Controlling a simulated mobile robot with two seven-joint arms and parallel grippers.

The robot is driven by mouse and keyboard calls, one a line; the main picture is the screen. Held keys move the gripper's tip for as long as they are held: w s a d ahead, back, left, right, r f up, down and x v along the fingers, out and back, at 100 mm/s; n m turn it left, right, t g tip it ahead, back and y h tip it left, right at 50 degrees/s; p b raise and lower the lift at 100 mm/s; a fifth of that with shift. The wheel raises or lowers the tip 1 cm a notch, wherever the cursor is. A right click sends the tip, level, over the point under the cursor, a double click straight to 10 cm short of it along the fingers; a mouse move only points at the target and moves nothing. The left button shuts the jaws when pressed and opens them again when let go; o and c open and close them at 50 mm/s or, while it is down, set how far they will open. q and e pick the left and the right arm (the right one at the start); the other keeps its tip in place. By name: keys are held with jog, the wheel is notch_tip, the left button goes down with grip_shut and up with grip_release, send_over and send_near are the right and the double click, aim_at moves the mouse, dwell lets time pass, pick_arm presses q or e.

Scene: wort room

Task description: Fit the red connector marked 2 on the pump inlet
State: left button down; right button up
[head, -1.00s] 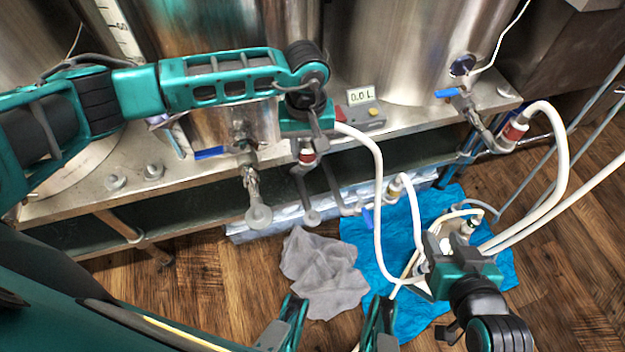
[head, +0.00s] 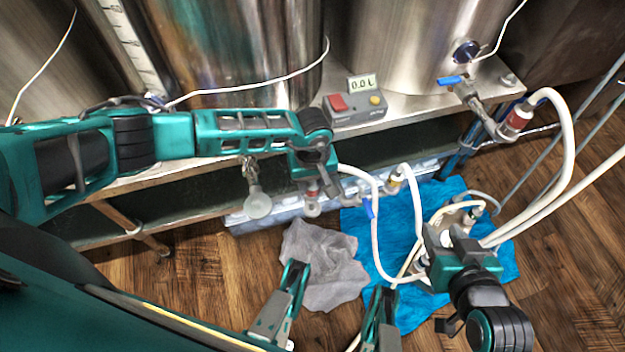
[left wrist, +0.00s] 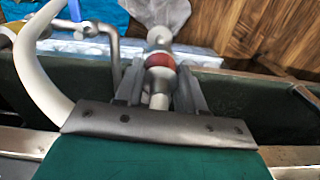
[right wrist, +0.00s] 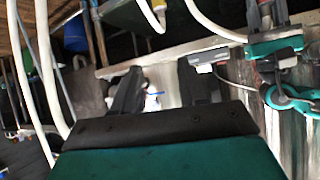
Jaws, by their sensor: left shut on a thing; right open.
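The red-banded connector (head: 313,188) is in my left gripper (head: 313,183), below the bench edge. In the left wrist view its red band (left wrist: 160,61) sits just past the two shut fingers (left wrist: 158,90). A metal end piece lies in line beyond the band; I cannot tell whether they are joined. A bent metal pipe (left wrist: 113,45) stands close beside it. The number 2 is not readable, and I cannot single out the pump inlet with certainty. My right gripper (head: 447,238) is over the blue cloth; its fingers (right wrist: 162,88) are apart and empty.
A blue cloth (head: 405,310) and a grey cloth (head: 322,262) lie on the wooden floor. White hoses (head: 562,130) loop at the right. A yellow-banded connector (head: 394,183) and blue-handled valve (head: 368,208) are near my left gripper. A display box (head: 357,108) stands on the bench.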

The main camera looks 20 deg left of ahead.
pick_arm(q)
jog(key=shift+f+b, duration=0.65)
jog(key=shift+f, duration=0.3)
jog(key=shift+f+b, duration=0.45)
jog(key=shift+f, duration=0.2)
jog(key=shift+f+b, duration=0.35)
jog(key=shift+f, duration=0.1)
jog(key=shift+f+b, duration=0.3)
jog(key=shift+f, duration=1.05)
pick_arm(e)
jog(key=shift+w+a+f+y, duration=0.3)
jog(key=shift+a+f, duration=0.35)
jog(key=shift+f, duration=0.05)
pick_arm(q)
jog(key=shift+f, duration=0.25)
pick_arm(e)
jog(key=shift+s+d+f, duration=0.1)
jog(key=shift+s+f, duration=0.05)
